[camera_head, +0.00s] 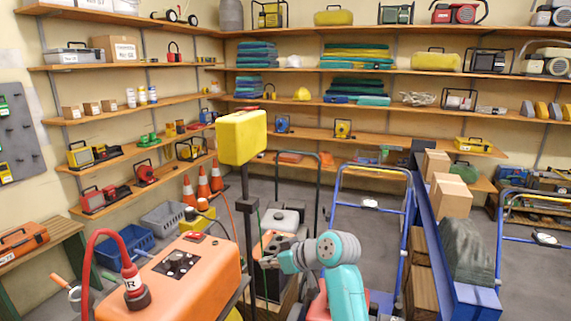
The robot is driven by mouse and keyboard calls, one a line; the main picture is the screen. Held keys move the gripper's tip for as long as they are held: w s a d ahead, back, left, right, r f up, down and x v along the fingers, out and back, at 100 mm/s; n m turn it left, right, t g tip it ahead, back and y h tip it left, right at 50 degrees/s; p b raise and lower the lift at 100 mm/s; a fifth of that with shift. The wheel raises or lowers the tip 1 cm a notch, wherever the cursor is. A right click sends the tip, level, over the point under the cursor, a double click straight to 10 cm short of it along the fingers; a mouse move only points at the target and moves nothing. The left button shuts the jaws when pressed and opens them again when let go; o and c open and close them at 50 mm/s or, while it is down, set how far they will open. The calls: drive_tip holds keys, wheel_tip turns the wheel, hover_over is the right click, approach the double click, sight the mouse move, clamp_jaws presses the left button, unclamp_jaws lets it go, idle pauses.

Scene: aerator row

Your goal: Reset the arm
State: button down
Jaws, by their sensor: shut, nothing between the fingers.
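My arm, teal with grey joint caps, rises from the bottom centre of the head view and bends over to the left. My gripper (264,263) is at its end, small and dark. It is shut and empty. It points left, close beside a dark post (248,225) that carries a yellow box (242,137). I cannot tell whether it touches anything there. An orange machine (150,290) with a red hose stands at the lower left. Another machine with an orange body and a grey top (285,222) is behind the gripper.
Loaded shelves (350,137) line the walls. Orange cones (203,185) and blue crates (125,245) are at left. Some grey floor (365,235) is clear beyond the arm.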

drive_tip(key=s+d+f+m+t+h, duration=0.1)
drive_tip(key=s+d+f+m, duration=0.1)
drive_tip(key=s+d+f, duration=0.35)
drive_tip(key=s+d+f+m+t+h, duration=0.1)
drive_tip(key=s+d+f+m+t, duration=0.1)
drive_tip(key=s+f, duration=0.65)
drive_tip(key=s+d+f+m+t+h, duration=0.1)
drive_tip(key=s+d+f+m, duration=0.15)
drive_tip(key=f, duration=0.85)
drive_tip(key=s+d+f+m+t+h, duration=0.1)
drive_tip(key=s+d+f, duration=0.15)
drive_tip(key=s, duration=0.25)
drive_tip(key=s+d+f+m+h, duration=0.1)
drive_tip(key=s+d, duration=0.2)
drive_tip(key=s, duration=0.3)
drive_tip(key=s+d+r+m+t+h, duration=0.1)
drive_tip(key=s+d+h, duration=0.15)
drive_tip(key=s, duration=0.65)
drive_tip(key=s+d+r+t+h, duration=0.1)
drive_tip(key=s+d+r, duration=0.15)
drive_tip(key=s, duration=0.75)
drive_tip(key=s+d+r+t, duration=0.1)
drive_tip(key=s+d+r, duration=0.1)
drive_tip(key=s+r, duration=0.9)
drive_tip(key=s, duration=0.2)
drive_tip(key=shift+s+d+r+t+h, duration=0.2)
drive_tip(key=shift+s+r+t+h, duration=0.05)
drive_tip(key=shift+s+t+h, duration=0.1)
drive_tip(key=shift+w+m, duration=0.1)
drive_tip(key=shift+m, duration=0.15)
